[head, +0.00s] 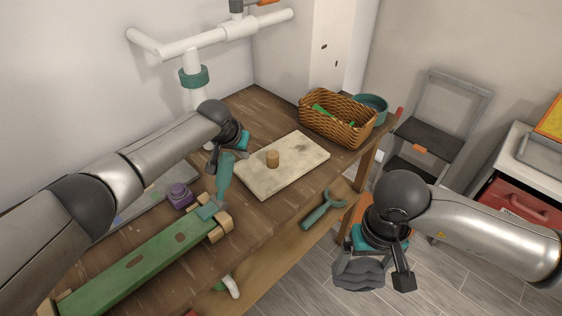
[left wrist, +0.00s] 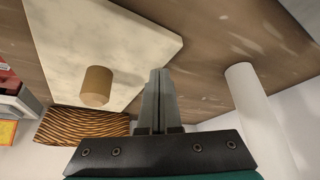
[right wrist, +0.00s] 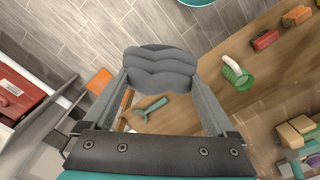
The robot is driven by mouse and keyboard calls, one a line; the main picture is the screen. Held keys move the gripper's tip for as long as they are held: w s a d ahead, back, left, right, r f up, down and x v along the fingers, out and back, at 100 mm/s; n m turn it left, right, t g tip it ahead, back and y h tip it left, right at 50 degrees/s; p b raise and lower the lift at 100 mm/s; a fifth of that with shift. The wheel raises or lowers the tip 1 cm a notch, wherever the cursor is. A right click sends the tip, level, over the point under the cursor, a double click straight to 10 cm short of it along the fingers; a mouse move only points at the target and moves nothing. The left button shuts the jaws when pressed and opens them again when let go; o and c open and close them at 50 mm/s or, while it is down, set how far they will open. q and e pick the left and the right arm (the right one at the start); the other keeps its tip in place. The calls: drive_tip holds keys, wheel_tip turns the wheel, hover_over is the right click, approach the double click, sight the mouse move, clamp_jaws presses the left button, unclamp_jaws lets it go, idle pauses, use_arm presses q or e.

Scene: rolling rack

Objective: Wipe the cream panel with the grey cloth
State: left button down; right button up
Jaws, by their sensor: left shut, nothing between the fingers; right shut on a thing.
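The cream panel (head: 300,168) lies flat on the wooden workbench, with faint darker smudges on its face. A short wooden knob (head: 272,158) stands on it and also shows in the left wrist view (left wrist: 97,86). The grey cloth (head: 358,274) is a folded, wavy bundle. My right gripper (head: 376,270) is shut on it, in front of the bench and off its edge; the cloth shows between the fingers in the right wrist view (right wrist: 160,72). My left gripper (head: 211,168) is shut and empty above the bench, just left of the panel; its closed fingers show in the left wrist view (left wrist: 159,74).
A wicker basket (head: 338,124) and teal bowl (head: 370,106) stand behind the panel. A teal-handled scraper (head: 224,178), purple object (head: 179,195) and green board (head: 140,268) lie left. White pipes (head: 210,38) run above.

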use_arm(q)
drive_tip(key=shift+r+p, duration=3.1)
drive_tip(key=shift+p, duration=0.05)
use_arm(e)
drive_tip(key=shift+r, duration=3.2)
use_arm(q)
drive_tip(key=shift+f, duration=0.1)
use_arm(e)
drive_tip(key=shift+f, duration=0.1)
